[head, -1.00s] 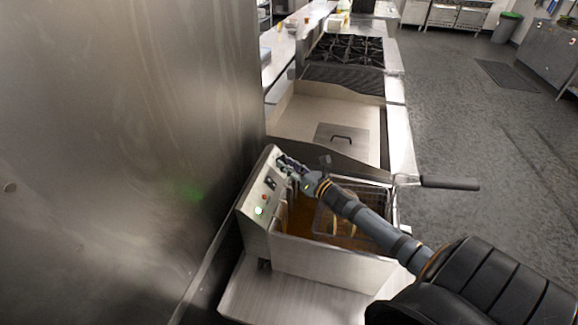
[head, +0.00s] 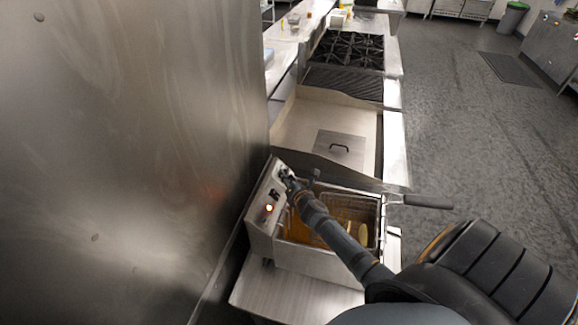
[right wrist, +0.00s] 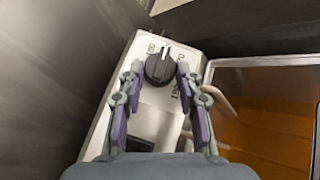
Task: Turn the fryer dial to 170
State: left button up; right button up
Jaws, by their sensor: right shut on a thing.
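The fryer (head: 318,262) stands on a steel counter, its sloped control panel (head: 262,205) on the left side. The black dial (right wrist: 159,67) is on the panel in the right wrist view, with a white pointer mark near its top; the numbers around it are partly hidden and too blurred to read surely. My right gripper (right wrist: 158,75) is shut on the dial, one finger on each side. In the head view my right gripper (head: 287,180) covers the dial. An orange light (head: 269,208) glows on the panel. My left gripper is not in view.
A wire basket (head: 350,212) sits in the orange oil, its black handle (head: 428,202) sticking out to the right. A tall steel wall (head: 130,160) stands close on the left. A flat steel unit and a burner stove (head: 345,50) lie beyond the fryer.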

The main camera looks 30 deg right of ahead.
jog(key=shift+w+a+r+m+g+h, duration=0.2)
jog(key=shift+m+g+h, duration=0.35)
jog(key=shift+m, duration=0.45)
jog(key=shift+w+r+m+g+h, duration=0.1)
jog(key=shift+r+m+g+h, duration=0.2)
jog(key=shift+m+g, duration=0.55)
jog(key=shift+w+r+m+g+h, duration=0.1)
jog(key=shift+w+m+g+h, duration=0.05)
jog(key=shift+m+g, duration=0.8)
jog(key=shift+w+r+m+g+h, duration=0.1)
jog(key=shift+w+m+g, duration=0.05)
jog(key=shift+m+g, duration=0.75)
jog(key=o, duration=1.2)
jog(key=shift+f, duration=0.1)
jog(key=shift+c, duration=0.2)
jog(key=shift+a, duration=0.1)
jog(key=v, duration=1.2)
